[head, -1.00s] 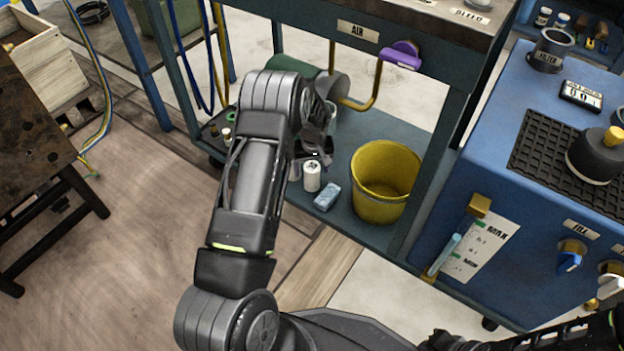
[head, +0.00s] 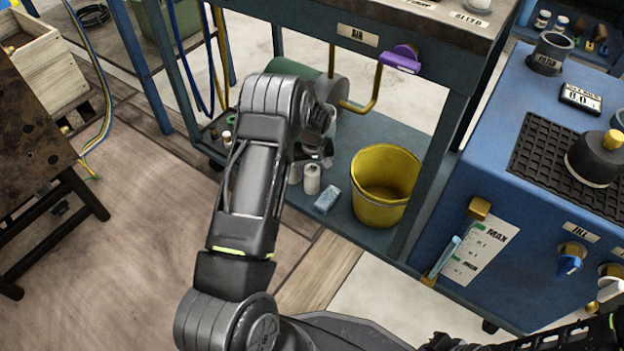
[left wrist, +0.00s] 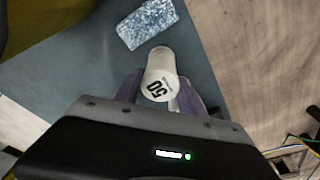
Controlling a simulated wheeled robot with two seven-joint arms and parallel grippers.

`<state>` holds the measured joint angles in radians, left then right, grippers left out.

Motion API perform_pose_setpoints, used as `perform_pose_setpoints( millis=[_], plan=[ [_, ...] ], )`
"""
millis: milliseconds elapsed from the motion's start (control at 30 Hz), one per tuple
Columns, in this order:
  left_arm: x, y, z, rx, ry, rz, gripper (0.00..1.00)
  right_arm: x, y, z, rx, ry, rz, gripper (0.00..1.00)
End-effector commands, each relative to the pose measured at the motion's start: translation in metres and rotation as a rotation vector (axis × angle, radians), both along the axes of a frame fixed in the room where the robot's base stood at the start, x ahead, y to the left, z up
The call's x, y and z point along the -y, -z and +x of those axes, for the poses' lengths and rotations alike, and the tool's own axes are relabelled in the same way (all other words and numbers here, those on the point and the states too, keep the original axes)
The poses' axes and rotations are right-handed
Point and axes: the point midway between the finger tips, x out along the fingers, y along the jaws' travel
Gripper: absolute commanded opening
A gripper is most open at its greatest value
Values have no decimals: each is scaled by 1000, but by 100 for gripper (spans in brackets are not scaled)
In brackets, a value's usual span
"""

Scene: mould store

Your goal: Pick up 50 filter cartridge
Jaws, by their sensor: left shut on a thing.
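The filter cartridge (left wrist: 160,72) is a small white cylinder marked 50, seen in the left wrist view between the two fingers. In the head view the white cylinder (head: 312,181) shows low on the blue lower shelf, left of a blue block. My left gripper (left wrist: 160,98) is shut on the cartridge; its fingers show on both sides of it. In the head view my left gripper (head: 313,161) is partly hidden behind my own wrist. I cannot tell whether the cartridge still touches the shelf.
The mottled blue block (head: 327,199) lies close to the cartridge, with a yellow bucket (head: 384,186) to its right. The blue cart's lower shelf (head: 352,150) has a frame and an upper deck (head: 440,55) over it. A blue machine (head: 500,205) stands at right.

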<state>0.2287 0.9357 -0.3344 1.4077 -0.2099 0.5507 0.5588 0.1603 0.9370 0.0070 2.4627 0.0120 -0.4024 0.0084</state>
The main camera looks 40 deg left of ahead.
Motion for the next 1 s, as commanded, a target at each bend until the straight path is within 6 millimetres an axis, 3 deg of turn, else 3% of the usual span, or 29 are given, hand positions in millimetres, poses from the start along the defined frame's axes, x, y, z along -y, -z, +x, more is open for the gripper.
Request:
perform_pose_setpoints(
  millis=[400,733,1000],
  plan=[
    [0,0,0,0,0,0,3,0,0,0,0,0,0,0],
    [0,-8,1,2,0,1,3,0,-4,0,-1,0,0,0],
    [0,-55,1,2,-1,-1,3,0,-26,-4,-9,-5,0,0]
  ],
)
